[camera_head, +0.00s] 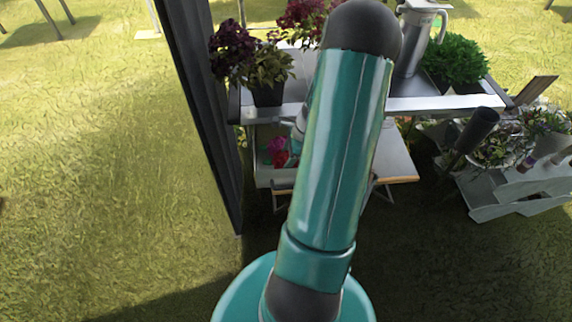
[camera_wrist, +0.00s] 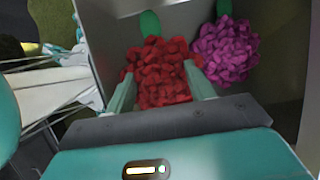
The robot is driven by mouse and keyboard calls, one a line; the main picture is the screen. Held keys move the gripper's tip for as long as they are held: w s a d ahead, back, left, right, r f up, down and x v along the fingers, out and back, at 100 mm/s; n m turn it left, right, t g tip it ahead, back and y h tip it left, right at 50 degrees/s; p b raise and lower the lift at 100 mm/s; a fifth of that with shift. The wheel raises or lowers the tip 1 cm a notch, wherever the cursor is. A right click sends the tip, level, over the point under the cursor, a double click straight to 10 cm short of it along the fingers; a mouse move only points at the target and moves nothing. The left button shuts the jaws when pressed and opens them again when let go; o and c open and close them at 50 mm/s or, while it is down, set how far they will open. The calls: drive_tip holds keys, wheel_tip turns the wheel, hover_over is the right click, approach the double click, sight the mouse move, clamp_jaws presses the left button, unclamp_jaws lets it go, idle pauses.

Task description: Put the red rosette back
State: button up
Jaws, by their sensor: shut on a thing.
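The red rosette (camera_wrist: 160,73) is a ball of small red petals between the two fingers of my gripper (camera_wrist: 158,92) in the wrist view. My gripper is shut on it. It is at the mouth of a grey box (camera_wrist: 108,22), beside a magenta rosette (camera_wrist: 226,50) on its right. Green parts show behind both rosettes. In the head view, the red rosette (camera_head: 281,158) and the magenta rosette (camera_head: 276,144) show small in a compartment under the table. My arm hides much of that area and my gripper there. Whether the red rosette touches the box floor cannot be told.
A metal table (camera_head: 440,103) stands above, with dark potted plants (camera_head: 268,92), a metal jug (camera_head: 411,45) and a green bush (camera_head: 455,60). A dark post (camera_head: 205,110) rises at left. Tiered grey planters (camera_head: 515,190) stand at right. Grass at left is open.

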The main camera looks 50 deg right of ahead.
drive_tip(key=shift+w+f, duration=0.1)
drive_tip(key=shift+f, duration=2.15)
drive_tip(key=o, duration=1)
drive_tip(key=shift+f, duration=0.1)
drive_tip(key=shift+c, duration=0.2)
drive_tip(key=v, duration=1.2)
drive_tip(key=w+a+r+n+h, duration=0.1)
drive_tip(key=w+a+r+n, duration=0.3)
drive_tip(key=a+r+n, duration=0.5)
drive_tip(key=w+a+r+n+h, duration=0.1)
drive_tip(key=w+a+r+n, duration=0.35)
drive_tip(key=a+r, duration=0.4)
drive_tip(key=s+a+r+n, duration=0.2)
drive_tip(key=a+r+n, duration=0.1)
drive_tip(key=a, duration=0.4)
drive_tip(key=s+a+r+n+t, duration=0.1)
drive_tip(key=s+a+r+n, duration=0.2)
drive_tip(key=a+n, duration=0.3)
drive_tip(key=s+a+r+n+t+h, duration=0.1)
drive_tip(key=s+a+r+n, duration=0.1)
drive_tip(key=a+n, duration=0.3)
drive_tip(key=a, duration=0.3)
drive_tip(key=shift+s+a+r, duration=0.3)
drive_tip(key=shift+s+r, duration=0.1)
